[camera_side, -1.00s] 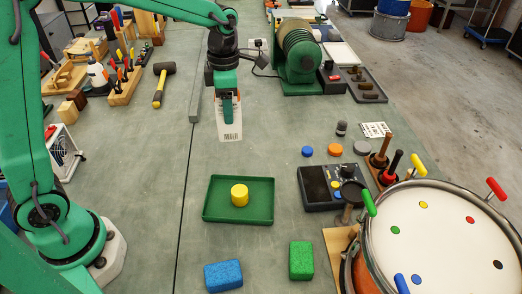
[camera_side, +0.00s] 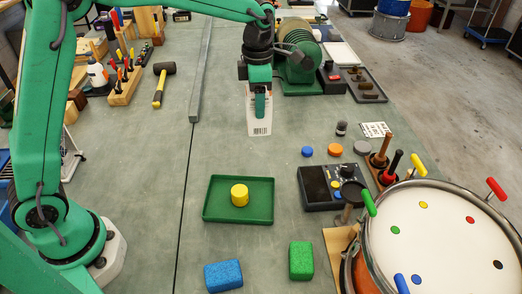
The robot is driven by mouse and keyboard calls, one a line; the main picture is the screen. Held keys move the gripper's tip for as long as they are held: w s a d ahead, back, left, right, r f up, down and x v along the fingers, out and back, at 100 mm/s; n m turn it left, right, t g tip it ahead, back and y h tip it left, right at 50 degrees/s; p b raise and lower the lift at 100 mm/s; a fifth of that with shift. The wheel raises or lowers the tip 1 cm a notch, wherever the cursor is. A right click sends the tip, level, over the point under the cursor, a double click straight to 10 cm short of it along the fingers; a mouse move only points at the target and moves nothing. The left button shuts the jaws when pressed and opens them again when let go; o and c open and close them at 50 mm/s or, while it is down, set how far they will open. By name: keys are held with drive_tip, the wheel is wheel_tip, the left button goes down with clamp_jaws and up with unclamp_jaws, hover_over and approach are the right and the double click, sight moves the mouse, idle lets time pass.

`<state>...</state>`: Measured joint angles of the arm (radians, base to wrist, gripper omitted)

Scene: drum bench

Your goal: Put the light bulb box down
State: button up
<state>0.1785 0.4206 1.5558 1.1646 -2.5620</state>
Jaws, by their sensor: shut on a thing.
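The light bulb box (camera_side: 259,127) is white with a barcode near its lower edge. My gripper (camera_side: 260,104) is shut on it from above and covers part of its face. The box hangs upright beyond the green tray, in the upper middle of the side view. Whether its bottom touches the bench (camera_side: 150,160) I cannot tell.
A green tray (camera_side: 212,211) holds a yellow cylinder (camera_side: 240,194). Blue (camera_side: 223,275) and green (camera_side: 301,260) sponges lie in front. A dark meter (camera_side: 321,190), coloured discs and a drum (camera_side: 440,240) stand to the right. A grinder (camera_side: 298,52) is behind.

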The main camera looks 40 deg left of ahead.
drive_tip(key=w+d, duration=0.5)
drive_tip(key=d, duration=0.3)
drive_tip(key=shift+w+f, duration=0.2)
drive_tip(key=shift+w, duration=0.2)
drive_tip(key=shift+a, duration=0.15)
drive_tip(key=w+a+f, duration=0.7)
drive_tip(key=a, duration=0.2)
drive_tip(key=shift+w, duration=0.1)
drive_tip(key=shift+f, duration=2)
drive_tip(key=shift+f, duration=0.1)
drive_tip(key=o, duration=1)
